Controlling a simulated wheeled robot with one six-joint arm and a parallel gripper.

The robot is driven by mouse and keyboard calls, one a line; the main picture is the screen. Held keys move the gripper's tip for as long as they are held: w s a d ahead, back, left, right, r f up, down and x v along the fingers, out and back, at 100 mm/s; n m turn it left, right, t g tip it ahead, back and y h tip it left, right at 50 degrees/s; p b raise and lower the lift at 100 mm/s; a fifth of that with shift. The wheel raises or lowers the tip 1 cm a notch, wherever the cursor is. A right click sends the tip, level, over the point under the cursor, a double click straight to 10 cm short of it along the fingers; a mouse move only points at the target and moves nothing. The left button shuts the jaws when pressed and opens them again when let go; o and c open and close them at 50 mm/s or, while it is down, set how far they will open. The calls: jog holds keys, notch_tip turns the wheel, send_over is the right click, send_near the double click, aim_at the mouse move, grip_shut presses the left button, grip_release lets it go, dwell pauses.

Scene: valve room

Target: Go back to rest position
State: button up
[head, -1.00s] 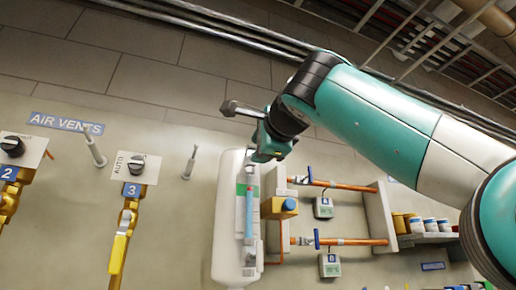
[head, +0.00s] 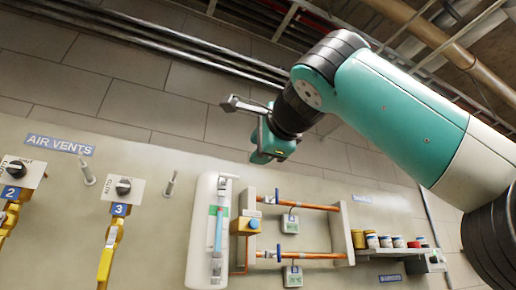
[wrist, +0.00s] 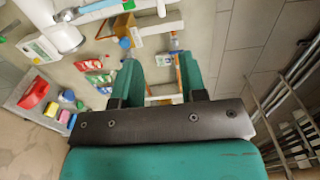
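My gripper (head: 262,156) hangs at the end of my teal and white arm, in front of the wall in the head view. In the wrist view its two teal fingers (wrist: 158,62) stand apart with a gap between them. The gripper is open and holds nothing that I can see. In the head view it is above and right of a white wall unit (head: 208,240) with a light blue and green strip. I cannot tell the exact distance to the wall.
Yellow-handled valves numbered 2 (head: 10,220) and 3 (head: 108,245) are at left under the AIR VENTS sign (head: 60,144). Copper pipes (head: 312,206) run right of the white unit. A shelf (head: 392,251) holds small containers. Ceiling pipes (head: 425,30) run overhead.

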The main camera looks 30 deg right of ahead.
jog(key=shift+a, duration=0.1)
dwell(0.3)
jog(key=w+a+f+n+g+y, duration=0.2)
jog(key=a+f+n, duration=0.3)
jog(key=f, duration=0.4)
jog(key=w+a+f+n+g+y, duration=0.1)
jog(key=w+a+f+n+g, duration=0.1)
jog(key=f+n, duration=0.55)
jog(key=w+a+f+n+g+y, duration=0.25)
jog(key=a+f+n, duration=0.2)
jog(key=f, duration=0.65)
jog(key=s+f+n+g, duration=0.3)
jog(key=s+f, duration=0.2)
jog(key=f, duration=0.4)
jog(key=s+f+n+g, duration=0.3)
jog(key=s+f, duration=0.1)
jog(key=f, duration=0.5)
jog(key=s+f+n+g, duration=0.3)
jog(key=s+f+g, duration=0.2)
jog(key=s+f, duration=0.5)
jog(key=s+y, duration=0.1)
jog(key=s, duration=0.3)
jog(key=shift+d+f+n, duration=0.15)
jog(key=shift+f+n, duration=0.1)
jog(key=shift+n, duration=0.15)
